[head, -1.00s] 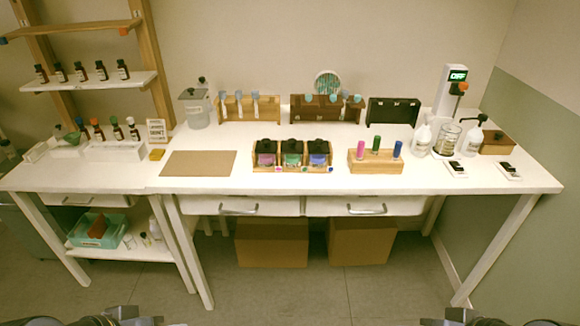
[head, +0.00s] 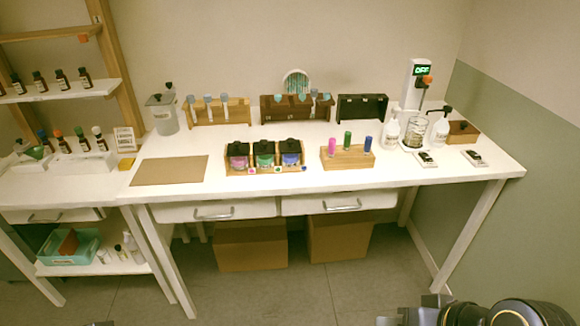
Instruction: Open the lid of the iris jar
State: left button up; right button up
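Three jars with black lids stand in a wooden rack (head: 265,171) near the front middle of the white table. One jar is pink-purple (head: 238,161), one green (head: 264,160), one blue-violet (head: 290,159). All three lids are on. Small coloured tags lie at the rack's front; their text is too small to read, so I cannot tell which jar is iris. Part of my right arm shows at the bottom right, well short of the table; its fingertips cannot be made out. Only a tiny dark bit shows at the bottom left, and my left gripper is not in view.
A brown mat (head: 170,170) lies left of the rack. A wooden block (head: 347,157) with pink, green and blue tubes stands to its right. Racks of tubes line the back. A stirrer with glassware (head: 413,132) and white bottles stands right. Drawers (head: 338,203) sit below the tabletop.

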aim_at(289, 146)
jog(key=i+j, duration=0.1)
jog(key=i, duration=0.3)
jog(key=i+j, duration=0.15)
jog(key=i, duration=0.25)
jog(key=i+j, duration=0.1)
jog(key=i, duration=0.35)
jog(key=l+z, duration=0.05)
